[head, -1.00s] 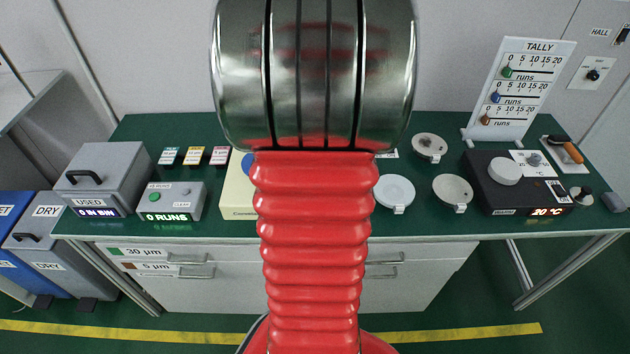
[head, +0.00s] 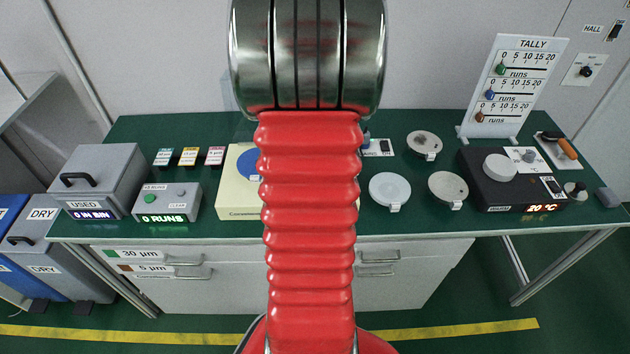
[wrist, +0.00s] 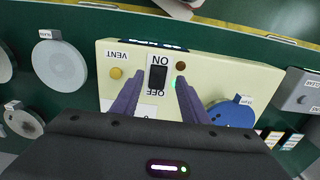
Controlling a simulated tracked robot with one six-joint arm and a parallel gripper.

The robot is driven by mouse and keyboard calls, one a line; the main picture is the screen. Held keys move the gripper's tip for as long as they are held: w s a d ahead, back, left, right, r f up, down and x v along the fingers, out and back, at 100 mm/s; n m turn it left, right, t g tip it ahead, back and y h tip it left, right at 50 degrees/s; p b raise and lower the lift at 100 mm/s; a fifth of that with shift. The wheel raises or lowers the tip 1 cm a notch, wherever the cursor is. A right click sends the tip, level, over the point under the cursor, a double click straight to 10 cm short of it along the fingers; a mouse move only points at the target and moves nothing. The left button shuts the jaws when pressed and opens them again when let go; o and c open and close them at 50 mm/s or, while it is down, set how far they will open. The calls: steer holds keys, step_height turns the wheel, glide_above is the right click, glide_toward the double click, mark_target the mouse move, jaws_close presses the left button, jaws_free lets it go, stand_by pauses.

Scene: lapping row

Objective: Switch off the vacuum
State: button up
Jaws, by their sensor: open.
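The cream box (head: 233,207) stands at the table's front, mostly behind my arm in the head view. The wrist view shows more of this cream box (wrist: 236,74), upside down, with a black rocker switch (wrist: 158,78) marked ON and OFF. I cannot tell which side of the rocker is pressed. A yellow VENT knob (wrist: 116,73) is beside it, and a small green light glows by one finger. My gripper (wrist: 158,84) is open, its two purple fingers on either side of the rocker. Contact cannot be told. The head view hides the gripper.
A blue disc (wrist: 232,113) sits on the cream box. White discs (head: 390,189), a black heater-like unit (head: 474,188) and a tally board (head: 514,88) stand to the right. A RUNS counter (head: 167,203) and USED bin (head: 97,178) stand left.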

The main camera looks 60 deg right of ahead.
steer(key=shift+f, duration=1.9)
steer(key=shift+c, duration=0.2)
jaws_close()
steer(key=shift+w, duration=0.1)
steer(key=shift+w+d+r+g+y, duration=0.1)
steer(key=shift+d+g+y, duration=0.2)
steer(key=shift+y, duration=0.35)
steer(key=shift+w+d+r+g+y, duration=0.1)
steer(key=shift+g+y, duration=0.3)
steer(key=shift+y, duration=0.25)
steer(key=shift+a, duration=0.1)
steer(key=shift+o, duration=0.2)
jaws_free()
